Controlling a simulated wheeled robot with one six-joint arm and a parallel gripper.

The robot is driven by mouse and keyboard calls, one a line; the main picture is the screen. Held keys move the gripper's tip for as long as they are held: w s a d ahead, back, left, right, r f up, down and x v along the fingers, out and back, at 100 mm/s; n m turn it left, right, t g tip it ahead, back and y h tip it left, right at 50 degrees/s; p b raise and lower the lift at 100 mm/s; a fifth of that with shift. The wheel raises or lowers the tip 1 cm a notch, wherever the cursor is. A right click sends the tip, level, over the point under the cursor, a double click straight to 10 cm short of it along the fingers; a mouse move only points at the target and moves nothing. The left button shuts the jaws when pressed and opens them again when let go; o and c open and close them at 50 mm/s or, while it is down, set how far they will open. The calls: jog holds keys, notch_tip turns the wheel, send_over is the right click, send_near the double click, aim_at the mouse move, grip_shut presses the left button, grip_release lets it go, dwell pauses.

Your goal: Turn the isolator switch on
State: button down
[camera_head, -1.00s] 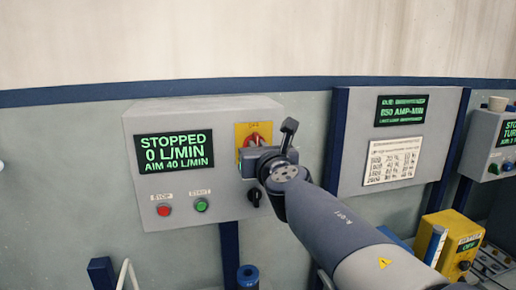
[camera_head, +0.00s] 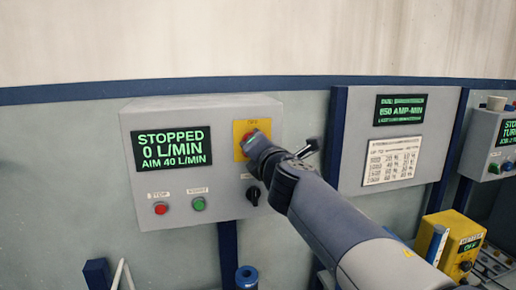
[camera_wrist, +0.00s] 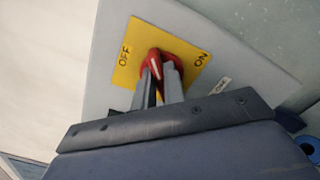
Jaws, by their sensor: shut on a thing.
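The isolator switch is a red rotary handle (camera_wrist: 154,58) on a yellow plate (camera_wrist: 124,72) marked OFF and ON, on the front of a grey control box (camera_head: 180,112). In the wrist view OFF is on the plate's left and ON on its right. My gripper (camera_wrist: 158,78) is shut on the red handle, with one grey finger on each side. The handle (camera_head: 247,139) also shows on the yellow plate in the head view, partly covered by my gripper. I cannot tell exactly which mark the handle points to.
The box carries a display (camera_head: 172,148) reading STOPPED, 0 L/MIN, a red stop button (camera_head: 160,208), a green start button (camera_head: 198,204) and a black knob (camera_head: 253,194) just below my gripper. A grey panel (camera_head: 350,150) stands to the right, a yellow box (camera_head: 440,226) lower right.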

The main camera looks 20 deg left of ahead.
jog(key=shift+f+m+b, duration=0.15)
jog(key=shift+m+b, duration=0.3)
jog(key=shift+m, duration=1.6)
jog(key=shift+f+m+b, duration=0.1)
jog(key=shift+m+b, duration=0.35)
jog(key=shift+m, duration=1.6)
jog(key=c, duration=1.5)
grip_release()
jog(key=b+v, duration=0.1)
jog(key=v, duration=0.9)
jog(key=shift+s+d+b, duration=0.25)
jog(key=shift+d+b, duration=0.1)
